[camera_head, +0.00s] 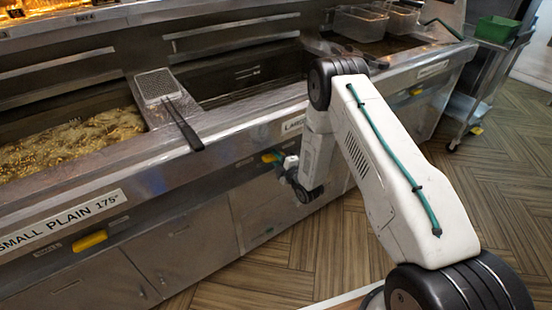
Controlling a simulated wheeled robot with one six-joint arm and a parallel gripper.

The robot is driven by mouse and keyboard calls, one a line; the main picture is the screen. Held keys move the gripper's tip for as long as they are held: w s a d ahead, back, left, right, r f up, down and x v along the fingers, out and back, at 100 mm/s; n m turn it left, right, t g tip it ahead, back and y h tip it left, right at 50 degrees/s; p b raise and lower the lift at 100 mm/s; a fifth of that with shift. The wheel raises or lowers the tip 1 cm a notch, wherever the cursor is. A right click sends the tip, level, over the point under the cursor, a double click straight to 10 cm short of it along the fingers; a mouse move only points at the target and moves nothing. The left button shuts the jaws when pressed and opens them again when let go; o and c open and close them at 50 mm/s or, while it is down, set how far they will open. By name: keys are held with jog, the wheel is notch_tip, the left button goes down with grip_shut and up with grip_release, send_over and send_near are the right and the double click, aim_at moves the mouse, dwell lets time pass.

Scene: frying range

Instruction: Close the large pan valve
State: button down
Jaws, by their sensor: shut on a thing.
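The large pan valve has a yellow handle (269,157) on the front of the range, below a label that starts "LAR" (293,125). Part of the handle is hidden at its right end by my gripper (281,160). My gripper is at the handle, low against the front panel, and is shut on it. The fingertips are small and partly hidden, so the exact grip is hard to see. My white arm reaches in from the lower right and covers part of the range front.
A cart with a green box (497,29) stands at the far right. Wooden floor lies open in front.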

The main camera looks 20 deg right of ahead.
jog(key=shift+n, duration=1.5)
jog(key=c, duration=1.3)
grip_release()
jog(key=shift+s, duration=0.1)
jog(key=v, duration=0.7)
jog(key=shift+s+d, duration=0.1)
jog(key=shift+s, duration=0.2)
